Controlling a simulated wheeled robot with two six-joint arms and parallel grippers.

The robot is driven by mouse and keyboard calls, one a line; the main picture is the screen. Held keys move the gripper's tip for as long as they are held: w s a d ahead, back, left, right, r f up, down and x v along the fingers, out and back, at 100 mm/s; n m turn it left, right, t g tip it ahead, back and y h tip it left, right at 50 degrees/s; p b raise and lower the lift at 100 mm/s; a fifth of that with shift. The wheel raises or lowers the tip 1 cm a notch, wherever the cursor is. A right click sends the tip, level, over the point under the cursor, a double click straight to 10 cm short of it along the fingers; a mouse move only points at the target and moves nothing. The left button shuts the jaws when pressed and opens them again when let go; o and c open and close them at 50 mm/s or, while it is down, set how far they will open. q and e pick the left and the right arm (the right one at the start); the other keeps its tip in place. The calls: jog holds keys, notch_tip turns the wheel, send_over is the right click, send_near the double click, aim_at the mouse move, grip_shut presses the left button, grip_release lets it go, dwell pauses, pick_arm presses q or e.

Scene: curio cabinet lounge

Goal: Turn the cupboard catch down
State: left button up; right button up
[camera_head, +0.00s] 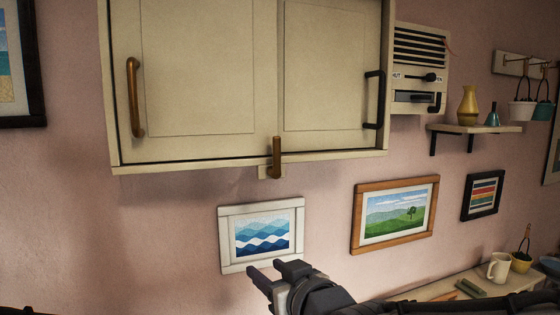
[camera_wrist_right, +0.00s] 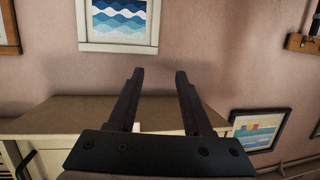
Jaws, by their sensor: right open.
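The cream cupboard (camera_head: 208,70) hangs on the pink wall in the head view, both doors shut. The brass catch (camera_head: 277,157) stands upright at its bottom edge, where the doors meet, on a small cream plate (camera_head: 271,172). The catch overlaps the lower edge of the doors. My right gripper (camera_head: 272,270) is below the catch, in front of the wall and well apart from it. In the right wrist view its two fingers (camera_wrist_right: 157,75) are spread with nothing between them. The catch is not in the wrist view. My left gripper is not in view.
The left door has a brass handle (camera_head: 134,97), the right a black handle (camera_head: 375,99). A wave picture (camera_head: 228,250) hangs below the catch, a landscape picture (camera_head: 356,222) to its right. A shelf (camera_head: 470,128) holds a vase. A counter (camera_wrist_right: 60,120) lies below.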

notch_tip(320, 180, up, 11)
jog(key=w+d+t+p, duration=0.1)
jog(key=w+d+t, duration=0.1)
jog(key=t, duration=0.3)
jog(key=m+t, duration=0.2)
jog(key=t, duration=0.1)
send_near(278, 140)
jog(key=p+x, duration=0.2)
jog(key=x, duration=0.7)
jog(key=shift+w+r+p, duration=0.1)
jog(key=shift+r+p, duration=0.15)
jog(key=shift+p, duration=0.1)
jog(key=shift+w+a+r, duration=0.1)
jog(key=shift+w+a, duration=0.15)
jog(key=shift+w, duration=0.3)
grip_shut()
